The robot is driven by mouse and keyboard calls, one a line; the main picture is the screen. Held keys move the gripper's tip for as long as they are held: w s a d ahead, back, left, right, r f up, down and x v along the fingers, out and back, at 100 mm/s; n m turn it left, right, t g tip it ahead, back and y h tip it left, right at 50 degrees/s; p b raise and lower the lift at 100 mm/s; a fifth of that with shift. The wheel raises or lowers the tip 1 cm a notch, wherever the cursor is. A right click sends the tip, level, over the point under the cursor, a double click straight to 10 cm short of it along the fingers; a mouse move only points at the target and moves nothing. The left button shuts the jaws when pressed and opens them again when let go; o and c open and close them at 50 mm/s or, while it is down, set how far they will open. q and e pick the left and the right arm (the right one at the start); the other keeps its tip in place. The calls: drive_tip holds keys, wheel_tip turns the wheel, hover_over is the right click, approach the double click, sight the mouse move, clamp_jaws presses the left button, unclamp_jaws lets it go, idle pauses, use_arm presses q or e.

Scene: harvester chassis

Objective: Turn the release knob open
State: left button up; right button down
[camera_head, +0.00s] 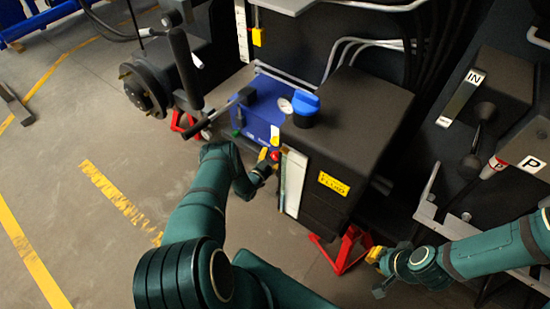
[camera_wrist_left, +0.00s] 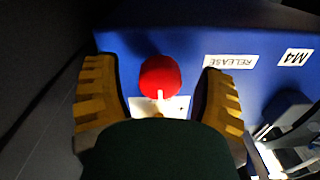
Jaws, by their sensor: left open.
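The red release knob (camera_wrist_left: 160,74) is round and sits on a blue panel (camera_wrist_left: 150,42) in the left wrist view. A white mark on it points to the bottom of that picture, over a pale plate. A "RELEASE" label (camera_wrist_left: 231,61) is to its right. My left gripper (camera_wrist_left: 157,82) is open, one yellow finger on each side of the knob, with gaps showing. In the head view the knob (camera_head: 275,155) is a small red spot between the fingers of my left gripper (camera_head: 268,149). My right gripper (camera_head: 376,256) is low at the right; its opening is unclear.
A black tank with a yellow "FLUID" label (camera_head: 334,183) and a blue cap (camera_head: 305,103) stands beside the blue unit (camera_head: 262,104). A black lever (camera_head: 186,70) rises to the left. A red stand (camera_head: 346,250) is below the tank.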

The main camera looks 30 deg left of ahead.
use_arm(q)
drive_tip(key=shift+w, duration=0.15)
drive_tip(key=shift+c, duration=0.2)
clamp_jaws()
